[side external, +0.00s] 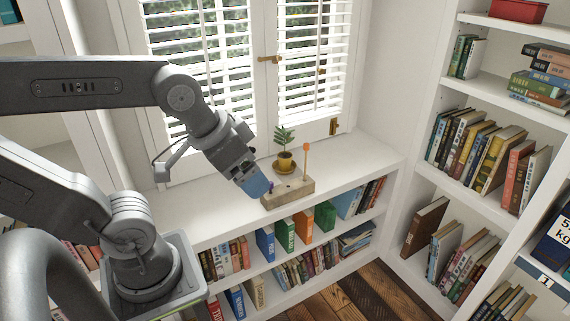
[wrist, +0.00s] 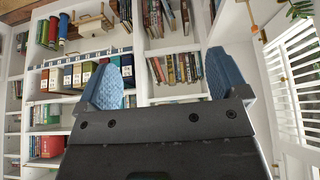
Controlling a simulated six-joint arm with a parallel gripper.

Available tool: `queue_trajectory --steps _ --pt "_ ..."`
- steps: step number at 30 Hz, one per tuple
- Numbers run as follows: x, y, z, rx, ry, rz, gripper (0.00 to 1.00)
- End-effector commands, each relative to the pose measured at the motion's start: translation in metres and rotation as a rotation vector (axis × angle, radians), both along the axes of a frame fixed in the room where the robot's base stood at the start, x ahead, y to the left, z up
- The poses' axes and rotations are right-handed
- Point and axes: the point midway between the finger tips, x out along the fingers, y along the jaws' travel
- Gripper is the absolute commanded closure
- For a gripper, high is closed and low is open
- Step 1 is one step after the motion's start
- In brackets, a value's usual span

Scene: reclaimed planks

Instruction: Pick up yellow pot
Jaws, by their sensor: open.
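The yellow pot (side external: 285,157) stands upright on a saucer (side external: 276,168) on the white ledge by the window, with a green leafy plant (side external: 284,136) growing from it. My gripper (side external: 257,184) has blue fingers and hangs to the left of the pot, nearer the camera, not touching it. In the wrist view my gripper (wrist: 163,82) has its blue fingers wide apart with nothing between them. The pot cannot be made out in the wrist view; only some green leaves (wrist: 300,8) show at its top right corner.
A pale block (side external: 289,192) lies on the ledge in front of the pot, close to my fingers. An orange-tipped stick (side external: 306,158) rises at its right and a small purple item shows at its left. The ledge (side external: 355,156) is clear farther right. Bookshelves and shuttered windows surround it.

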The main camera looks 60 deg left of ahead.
Motion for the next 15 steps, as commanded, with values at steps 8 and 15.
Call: queue_trajectory --steps 8,15 --pt "0.001 0.000 0.044 0.000 -0.006 0.000 0.07" --pt "0.050 0.024 0.081 0.003 -0.002 0.120 0.07"
